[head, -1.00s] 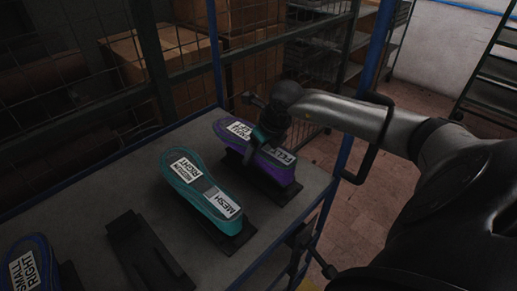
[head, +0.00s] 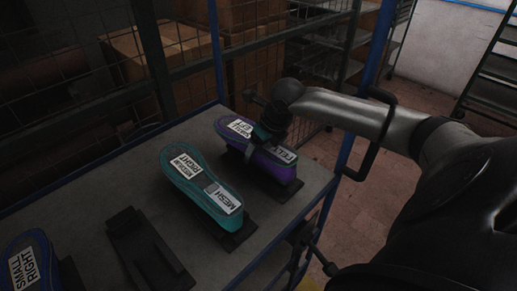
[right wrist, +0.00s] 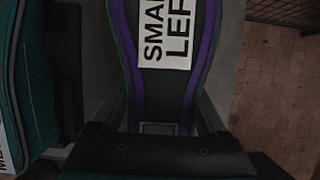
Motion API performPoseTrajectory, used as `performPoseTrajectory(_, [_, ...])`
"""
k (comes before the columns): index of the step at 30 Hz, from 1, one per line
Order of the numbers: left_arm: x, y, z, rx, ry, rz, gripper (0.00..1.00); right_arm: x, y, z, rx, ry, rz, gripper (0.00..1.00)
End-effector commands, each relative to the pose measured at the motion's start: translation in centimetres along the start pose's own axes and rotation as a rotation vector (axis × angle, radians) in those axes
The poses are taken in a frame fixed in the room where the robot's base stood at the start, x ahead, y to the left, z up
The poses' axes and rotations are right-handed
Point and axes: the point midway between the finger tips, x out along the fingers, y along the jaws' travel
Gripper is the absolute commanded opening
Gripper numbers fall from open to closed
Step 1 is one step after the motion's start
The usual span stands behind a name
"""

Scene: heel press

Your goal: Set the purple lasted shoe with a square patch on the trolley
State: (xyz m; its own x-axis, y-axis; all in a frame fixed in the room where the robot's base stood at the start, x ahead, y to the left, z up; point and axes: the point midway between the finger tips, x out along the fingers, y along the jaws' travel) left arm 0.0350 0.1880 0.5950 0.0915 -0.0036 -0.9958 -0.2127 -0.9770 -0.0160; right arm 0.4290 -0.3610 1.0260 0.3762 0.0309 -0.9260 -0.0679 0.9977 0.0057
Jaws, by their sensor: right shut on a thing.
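The purple shoe (head: 287,171) sits at the far right of a grey blue-edged surface (head: 80,195), on or just above a dark stand. Its white labels read "SMALL LEFT" and "FELT". My right gripper (head: 268,136) comes down over its middle and is shut on it. In the right wrist view the purple shoe (right wrist: 196,85) lies between the fingers, with a small grey patch (right wrist: 160,128) near the gripper; its full outline is partly hidden. My left gripper is out of view. I cannot tell any separate trolley for sure.
A teal shoe (head: 180,185) labelled "RIGHT" and "MESH" stands close to the left of the purple one. A blue post (head: 365,80) rises behind my right arm.

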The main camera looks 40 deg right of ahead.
Motion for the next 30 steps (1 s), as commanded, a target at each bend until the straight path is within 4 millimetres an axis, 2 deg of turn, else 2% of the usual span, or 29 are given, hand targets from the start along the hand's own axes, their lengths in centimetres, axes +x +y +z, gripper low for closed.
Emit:
performPoseTrajectory(21, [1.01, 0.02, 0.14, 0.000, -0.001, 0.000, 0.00, 0.87, -0.06, -0.22, 0.000, -0.005, -0.001, 0.00])
performPoseTrajectory(22, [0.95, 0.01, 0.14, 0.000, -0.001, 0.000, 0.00, 0.83, -0.05, -0.20, 0.000, -0.005, -0.001, 0.79])
performPoseTrajectory(27, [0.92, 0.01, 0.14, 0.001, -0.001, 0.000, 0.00, 0.85, -0.03, -0.26, 0.000, -0.003, 0.000, 0.98])
performPoseTrajectory(30, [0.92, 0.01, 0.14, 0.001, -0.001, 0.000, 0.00, 0.87, -0.02, -0.30, 0.000, -0.002, 0.000, 1.00])
